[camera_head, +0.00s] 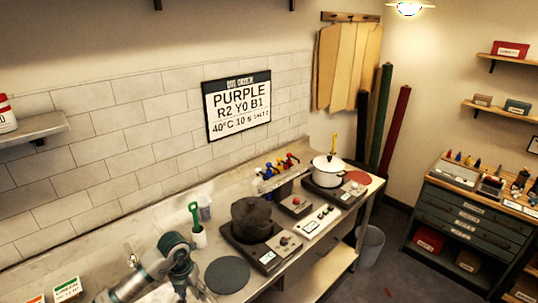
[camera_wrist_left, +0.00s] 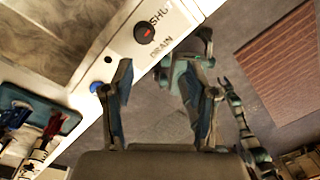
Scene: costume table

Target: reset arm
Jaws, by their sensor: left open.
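My left arm (camera_head: 148,275) comes in at the bottom left of the head view, bent over the near left part of the counter. In the left wrist view my left gripper (camera_wrist_left: 158,70) has its two fingers spread wide with nothing between them. It is off the front edge of a white unit with a dark knob (camera_wrist_left: 145,33) marked DRAIN, and the grey floor shows between and beyond the fingers. What looks like my right arm (camera_wrist_left: 243,125) shows at the right of the wrist view; its jaw state is unclear.
A sign reading PURPLE (camera_head: 238,105) hangs above. A drawer cabinet (camera_head: 470,225) stands right, beyond open floor.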

